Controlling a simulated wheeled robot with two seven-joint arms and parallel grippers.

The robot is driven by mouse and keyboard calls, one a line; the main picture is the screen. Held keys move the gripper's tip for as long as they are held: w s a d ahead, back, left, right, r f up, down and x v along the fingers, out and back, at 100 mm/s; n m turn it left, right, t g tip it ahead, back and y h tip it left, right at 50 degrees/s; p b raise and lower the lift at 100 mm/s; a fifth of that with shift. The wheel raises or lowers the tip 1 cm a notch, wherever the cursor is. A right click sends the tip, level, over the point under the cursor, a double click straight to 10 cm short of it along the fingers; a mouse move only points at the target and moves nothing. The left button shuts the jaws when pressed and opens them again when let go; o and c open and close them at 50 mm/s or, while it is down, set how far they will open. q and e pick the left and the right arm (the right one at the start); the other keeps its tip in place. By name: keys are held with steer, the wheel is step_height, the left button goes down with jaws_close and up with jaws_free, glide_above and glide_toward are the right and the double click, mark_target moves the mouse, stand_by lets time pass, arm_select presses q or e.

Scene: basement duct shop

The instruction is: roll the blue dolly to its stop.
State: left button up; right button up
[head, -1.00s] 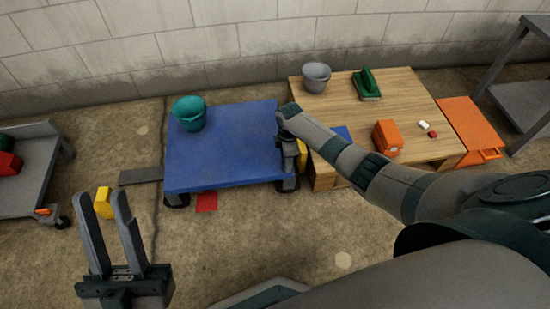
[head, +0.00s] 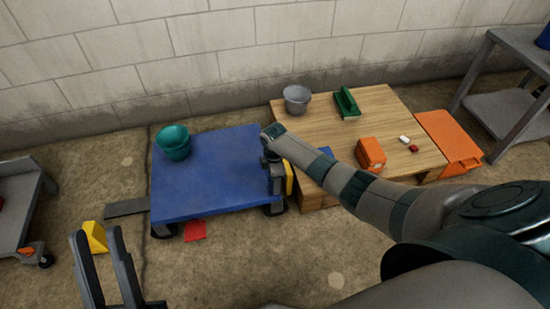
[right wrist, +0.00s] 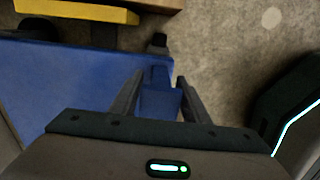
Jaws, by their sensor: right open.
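My right gripper (head: 275,182) points down at the dolly's right edge. In the right wrist view its fingers (right wrist: 157,82) are apart, with a blue part of the dolly (right wrist: 160,103) showing between them; I cannot tell whether they touch it. My left gripper (head: 97,234) is open and empty at the lower left, away from the dolly. No part is clearly recognisable as the stop.
A dark flat strip (head: 127,209) lies by the dolly's left side, near a yellow wedge (head: 95,237). A red patch (head: 195,230) is at its front. A wooden platform (head: 390,118) stands close on the right. A grey cart (head: 15,215) stands left.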

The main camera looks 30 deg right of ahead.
step_height(320, 180, up, 5)
steer(key=shift+p, duration=0.85)
step_height(320, 180, up, 10)
steer(key=p, duration=0.3)
steer(key=shift+f, duration=0.25)
arm_select(q)
steer(key=w+d+f+g+y, duration=0.1)
steer(key=w+f+g+y, duration=0.2)
steer(key=f+g, duration=0.7)
steer(key=shift+d+f, duration=0.35)
steer(key=shift+f, duration=2.55)
arm_select(e)
steer(key=shift+d+r, duration=0.1)
steer(key=shift+r, duration=0.4)
arm_select(q)
steer(key=shift+w, duration=0.1)
